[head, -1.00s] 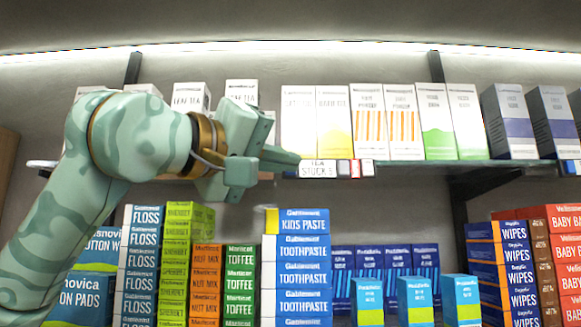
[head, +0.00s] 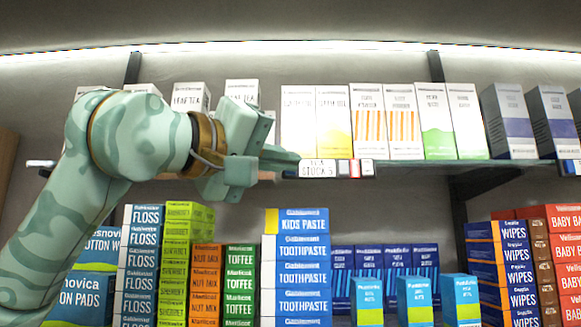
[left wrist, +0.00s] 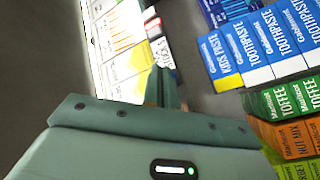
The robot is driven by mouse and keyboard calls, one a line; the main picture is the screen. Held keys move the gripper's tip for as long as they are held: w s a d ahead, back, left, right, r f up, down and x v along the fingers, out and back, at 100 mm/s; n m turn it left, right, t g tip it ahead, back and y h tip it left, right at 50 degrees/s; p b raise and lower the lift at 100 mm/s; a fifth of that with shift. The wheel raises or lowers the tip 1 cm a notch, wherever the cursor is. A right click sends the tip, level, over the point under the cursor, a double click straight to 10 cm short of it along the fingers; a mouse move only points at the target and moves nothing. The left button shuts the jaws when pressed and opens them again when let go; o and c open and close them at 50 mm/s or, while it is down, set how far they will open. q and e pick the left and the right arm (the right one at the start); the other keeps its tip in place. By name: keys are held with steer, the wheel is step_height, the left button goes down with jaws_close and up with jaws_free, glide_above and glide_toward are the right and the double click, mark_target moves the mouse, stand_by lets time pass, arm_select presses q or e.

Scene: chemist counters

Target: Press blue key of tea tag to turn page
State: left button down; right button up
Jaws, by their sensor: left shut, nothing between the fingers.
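The tea tag (head: 318,169) is a small white label on the front edge of the upper shelf; its lower line reads "STOCK 5". It also shows in the left wrist view (left wrist: 162,52). My left gripper (head: 295,160) is shut and empty. The fingers hide part of the shelf edge. My right gripper is not in view.
White boxes, including leaf tea (head: 187,98), stand on the upper shelf behind the tag. Toothpaste boxes (head: 303,273), floss (head: 141,265) and toffee (head: 241,285) are stacked below. Another tag (head: 571,168) sits at the far right. Space before the shelf, right of my gripper, is clear.

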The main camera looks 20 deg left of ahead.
arm_select(q)
steer(key=shift+w, duration=0.1)
stand_by(0.6)
steer(key=shift+w+a, duration=0.1)
steer(key=shift+w, duration=0.2)
steer(key=shift+w+a+p, duration=0.15)
steer(key=shift+w+p, duration=0.3)
steer(key=shift+p, duration=0.05)
stand_by(0.6)
steer(key=shift+s, duration=0.1)
steer(key=shift+s+d, duration=0.25)
steer(key=shift+s, duration=0.5)
